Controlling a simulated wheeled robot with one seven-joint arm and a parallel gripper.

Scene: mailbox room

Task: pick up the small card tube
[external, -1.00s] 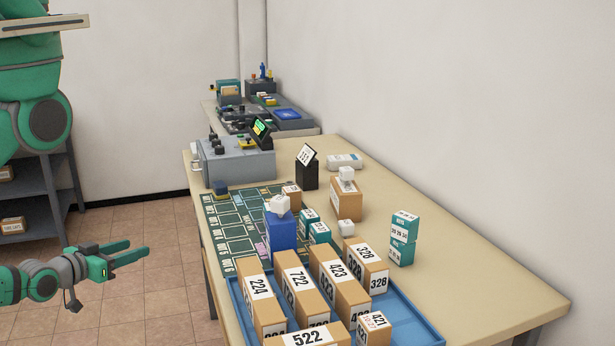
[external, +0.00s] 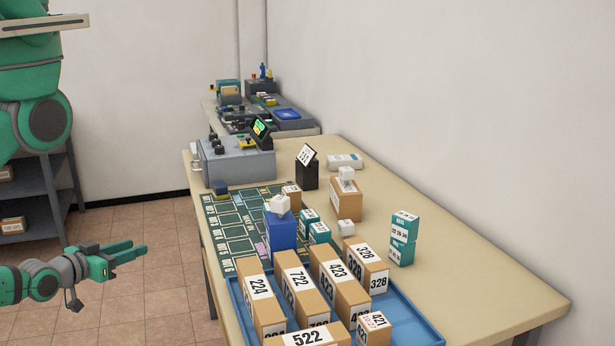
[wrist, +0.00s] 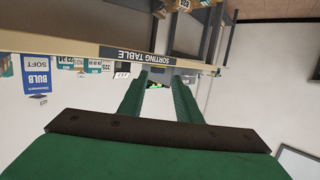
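My gripper (external: 138,247) is in the air left of the sorting table (external: 480,300), short of its left edge. Its two green fingers are apart with nothing between them, and the gap also shows in the wrist view (wrist: 160,78). I cannot make out a card tube in either view. The wrist view is upside down and shows the table's front edge with the "SORTING TABLE" sign (wrist: 150,56) beyond the fingers.
A blue tray (external: 415,325) of numbered brown boxes is at the near end. A blue box (external: 281,238), a teal box stack (external: 403,240) and a grey machine (external: 238,162) stand on the table. The table's right near part is bare.

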